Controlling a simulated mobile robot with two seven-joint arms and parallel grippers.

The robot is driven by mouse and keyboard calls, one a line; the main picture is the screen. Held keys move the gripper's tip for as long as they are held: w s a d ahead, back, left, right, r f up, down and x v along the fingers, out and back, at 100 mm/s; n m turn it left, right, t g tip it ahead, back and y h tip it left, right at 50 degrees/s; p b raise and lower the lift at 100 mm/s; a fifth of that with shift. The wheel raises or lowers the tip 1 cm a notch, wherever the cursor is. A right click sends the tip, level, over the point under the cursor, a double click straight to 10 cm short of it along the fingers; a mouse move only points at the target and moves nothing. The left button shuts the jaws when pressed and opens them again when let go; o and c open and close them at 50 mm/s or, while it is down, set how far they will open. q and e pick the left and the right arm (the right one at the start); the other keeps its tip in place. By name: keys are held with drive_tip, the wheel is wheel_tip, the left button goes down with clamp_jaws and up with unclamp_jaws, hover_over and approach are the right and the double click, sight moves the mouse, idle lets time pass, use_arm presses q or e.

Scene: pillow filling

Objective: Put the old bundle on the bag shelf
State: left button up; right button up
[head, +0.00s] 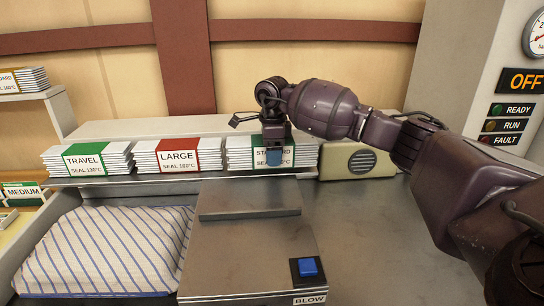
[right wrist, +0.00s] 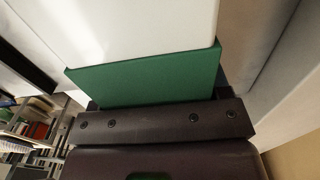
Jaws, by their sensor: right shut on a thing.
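A bundle of white bags with a green band and a label starting "STA" (head: 305,155) is at the right end of the bag shelf (head: 200,178), level with its neighbours. My right gripper (head: 275,155) reaches down over it and is shut on it, covering part of its label. In the right wrist view the green band (right wrist: 150,80) and white bags fill the space by the gripper (right wrist: 155,115). Whether the bundle rests fully on the shelf cannot be told. My left gripper is not in view.
TRAVEL (head: 85,160) and LARGE (head: 178,155) bundles stand left on the shelf. Another bundle (head: 25,80) lies upper left, a MEDIUM one (head: 22,193) below. A speaker-like beige box (head: 347,160) stands right. A striped pillow (head: 105,250) and BLOW machine (head: 240,245) are in front.

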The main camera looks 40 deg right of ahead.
drive_tip(key=shift+f, duration=0.55)
drive_tip(key=shift+f, duration=0.2)
drive_tip(key=o, duration=1.2)
wheel_tip(320, 180, up, 12)
drive_tip(key=shift+r+p, duration=0.15)
drive_tip(key=shift+p, duration=0.3)
